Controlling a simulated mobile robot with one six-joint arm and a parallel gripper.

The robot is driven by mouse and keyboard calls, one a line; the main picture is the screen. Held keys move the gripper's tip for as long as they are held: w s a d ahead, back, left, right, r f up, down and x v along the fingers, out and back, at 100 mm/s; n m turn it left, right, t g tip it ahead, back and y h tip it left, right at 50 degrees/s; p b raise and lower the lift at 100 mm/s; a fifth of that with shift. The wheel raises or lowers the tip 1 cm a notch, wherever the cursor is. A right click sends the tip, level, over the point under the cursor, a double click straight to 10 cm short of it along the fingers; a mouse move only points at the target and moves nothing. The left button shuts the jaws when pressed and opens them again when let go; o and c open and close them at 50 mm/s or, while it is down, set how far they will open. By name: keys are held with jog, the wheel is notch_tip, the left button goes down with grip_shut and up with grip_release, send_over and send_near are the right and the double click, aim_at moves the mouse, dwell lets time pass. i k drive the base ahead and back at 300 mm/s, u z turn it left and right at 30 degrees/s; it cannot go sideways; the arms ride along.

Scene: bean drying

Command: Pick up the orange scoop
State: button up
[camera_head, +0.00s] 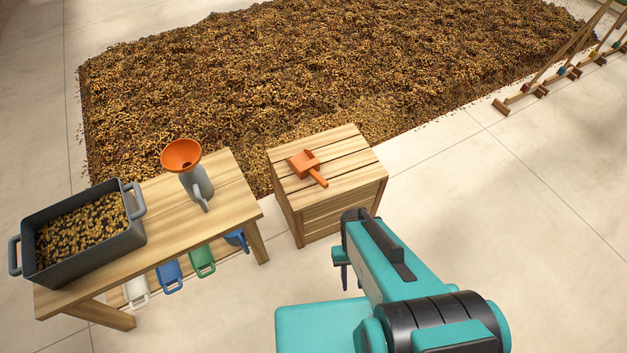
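The orange scoop (306,166) lies on top of a slatted wooden crate (352,179), its handle pointing toward the lower right. My teal arm comes in from the bottom right of the head view. My gripper (345,277) hangs below the arm's dark wrist, in front of the crate's near right side and apart from the scoop. The arm hides most of the gripper, and I cannot tell how far apart its fingers are. Nothing visible is held in it.
A wooden bench (226,175) left of the crate bears a grey bin (85,262) of beans and a grey jug (197,184) with an orange funnel (181,154). Several coloured scoops hang below its front edge. A wide bean bed (300,70) lies behind.

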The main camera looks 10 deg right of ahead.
aim_at(310, 169)
jog(key=k, duration=1.2)
jog(key=u, duration=3.75)
jog(key=i, duration=0.05)
jog(key=z, duration=2.4)
jog(key=i, duration=1)
